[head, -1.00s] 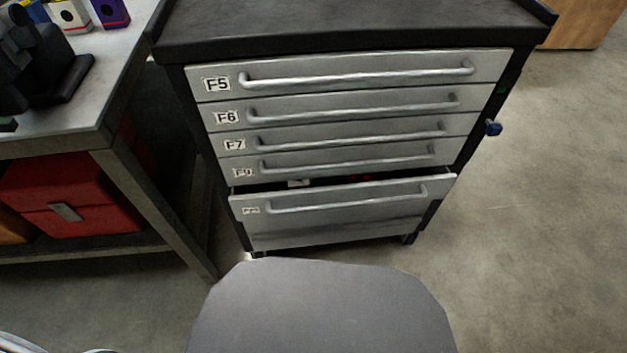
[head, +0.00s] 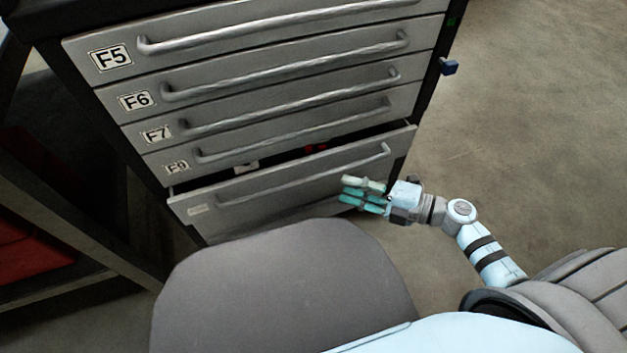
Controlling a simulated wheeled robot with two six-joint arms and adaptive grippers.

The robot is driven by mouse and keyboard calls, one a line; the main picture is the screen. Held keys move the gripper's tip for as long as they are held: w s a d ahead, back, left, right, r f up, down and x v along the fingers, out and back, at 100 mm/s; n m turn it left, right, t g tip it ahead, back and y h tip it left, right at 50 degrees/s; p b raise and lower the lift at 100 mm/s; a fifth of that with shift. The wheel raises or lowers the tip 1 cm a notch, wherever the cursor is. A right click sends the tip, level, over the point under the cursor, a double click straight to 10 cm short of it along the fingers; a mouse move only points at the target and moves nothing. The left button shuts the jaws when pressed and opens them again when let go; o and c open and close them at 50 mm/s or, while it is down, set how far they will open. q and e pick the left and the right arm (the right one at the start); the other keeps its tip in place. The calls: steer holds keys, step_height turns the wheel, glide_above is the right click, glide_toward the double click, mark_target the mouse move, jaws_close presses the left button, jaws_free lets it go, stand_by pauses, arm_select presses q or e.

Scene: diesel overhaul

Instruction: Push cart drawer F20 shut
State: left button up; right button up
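The bottom drawer (head: 290,194) of the grey tool cart stands partly open, its front forward of the drawers above. Its label (head: 199,211) is too blurred to read in this view. A gap along its top edge shows a few red things and a white item inside. My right gripper (head: 352,191) is in front of the right part of that drawer front, below the right end of its handle. Its green-tipped fingers are spread and hold nothing; I cannot tell whether they touch the drawer. My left gripper is out of view.
Drawers F5 (head: 250,38), F6, F7 and F9 above look shut. A blue knob (head: 449,67) sticks out from the cart's right side. A workbench with a red box (head: 28,240) stands at the left. Bare floor (head: 540,130) lies to the right.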

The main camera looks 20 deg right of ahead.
mark_target(318, 179)
steer(key=b+x, duration=0.1)
steer(key=x, duration=0.8)
steer(key=shift+w+a+f+b, duration=0.1)
steer(key=shift+w+b, duration=0.1)
steer(key=shift+b, duration=0.2)
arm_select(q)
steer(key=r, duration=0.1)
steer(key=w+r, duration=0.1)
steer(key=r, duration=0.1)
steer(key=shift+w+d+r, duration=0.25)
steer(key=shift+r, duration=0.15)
arm_select(e)
steer(key=shift+w+a, duration=0.2)
steer(key=shift+a, duration=0.05)
jaws_close()
